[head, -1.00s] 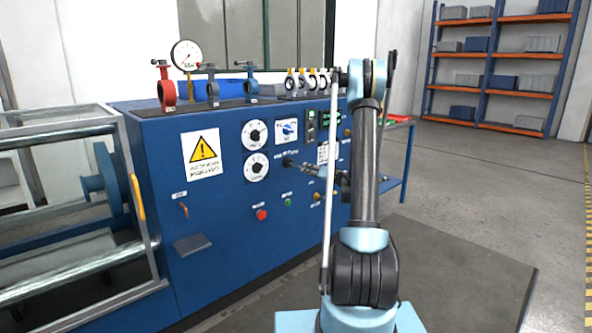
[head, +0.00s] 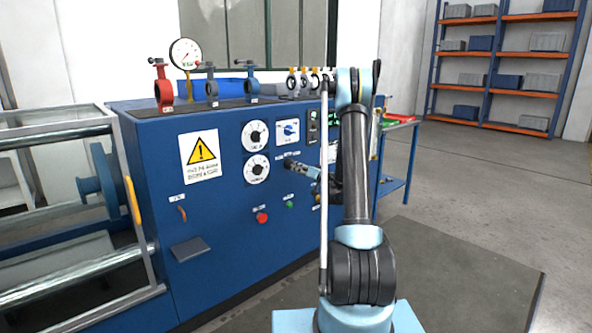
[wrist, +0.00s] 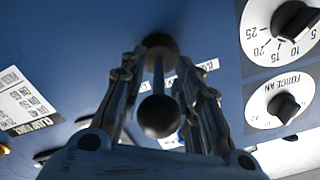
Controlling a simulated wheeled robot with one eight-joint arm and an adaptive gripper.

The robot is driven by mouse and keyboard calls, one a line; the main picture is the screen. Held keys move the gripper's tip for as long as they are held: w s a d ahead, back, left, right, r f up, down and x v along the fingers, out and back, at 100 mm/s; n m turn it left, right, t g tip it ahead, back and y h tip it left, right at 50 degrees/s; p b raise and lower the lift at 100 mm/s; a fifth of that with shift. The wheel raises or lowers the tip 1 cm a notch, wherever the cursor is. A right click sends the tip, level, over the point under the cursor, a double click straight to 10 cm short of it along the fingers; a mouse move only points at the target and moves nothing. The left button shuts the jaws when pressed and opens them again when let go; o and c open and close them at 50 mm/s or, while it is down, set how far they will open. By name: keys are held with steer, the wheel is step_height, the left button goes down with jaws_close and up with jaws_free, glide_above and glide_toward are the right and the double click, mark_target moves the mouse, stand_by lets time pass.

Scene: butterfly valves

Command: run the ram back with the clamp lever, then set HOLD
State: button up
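The clamp lever is a dark rod with a round ball end (wrist: 160,116), standing out from a round boss (wrist: 160,46) on the blue panel. My gripper (wrist: 158,78) has its two fingers on either side of the rod. A gap shows between the fingers and the rod, so it looks open. In the head view my gripper (head: 298,168) is close to the panel, and the lever is too small there to make out. A blue selector knob on a white plate (head: 288,130) sits above it. I cannot read a HOLD mark.
Two dials (head: 256,134) sit left of my gripper; one reads FORCE KN in the wrist view (wrist: 282,104). A red button (head: 262,217) and a green button (head: 290,204) are below. A guarded rig (head: 60,215) stands left. Open floor (head: 470,220) lies right.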

steer(key=shift+x, duration=1.05)
steer(key=shift+d, duration=0.1)
jaws_close()
steer(key=shift+d, duration=0.1)
